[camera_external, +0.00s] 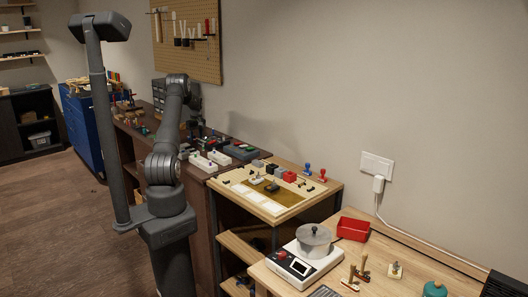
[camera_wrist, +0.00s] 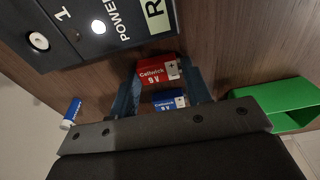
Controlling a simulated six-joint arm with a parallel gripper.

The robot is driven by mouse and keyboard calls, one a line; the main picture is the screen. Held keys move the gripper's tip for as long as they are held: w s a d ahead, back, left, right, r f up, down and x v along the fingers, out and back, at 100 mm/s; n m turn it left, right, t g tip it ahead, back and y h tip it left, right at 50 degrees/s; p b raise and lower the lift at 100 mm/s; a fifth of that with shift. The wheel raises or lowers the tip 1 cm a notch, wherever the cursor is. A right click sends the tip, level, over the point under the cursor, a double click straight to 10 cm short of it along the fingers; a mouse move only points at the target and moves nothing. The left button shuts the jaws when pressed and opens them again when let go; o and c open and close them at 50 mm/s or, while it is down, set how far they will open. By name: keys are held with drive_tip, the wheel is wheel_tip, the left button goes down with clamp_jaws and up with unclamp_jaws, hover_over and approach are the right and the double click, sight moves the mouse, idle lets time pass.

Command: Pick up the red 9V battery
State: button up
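The red 9V battery (camera_wrist: 158,72) lies on the brown wooden surface in the wrist view, marked "Cellwick 9 V". My gripper (camera_wrist: 161,78) is open, with one finger on each side of the red battery; I cannot tell whether either finger touches it. A blue 9V battery (camera_wrist: 169,99) lies just below the red one in the picture, also between the finger lines. The gripper body hides the lower part of the wrist view. In the outside view my arm reaches over the dark workbench; the red battery cannot be made out there.
In the wrist view, a dark box labelled "POWER" (camera_wrist: 92,27) stands at upper left, near the red battery. A blue-and-white cylinder (camera_wrist: 72,113) lies at left. An open green box (camera_wrist: 280,99) sits at right. Bare wood shows at upper right.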

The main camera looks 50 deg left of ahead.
drive_tip(key=c, duration=0.4)
drive_tip(key=shift+r, duration=0.1)
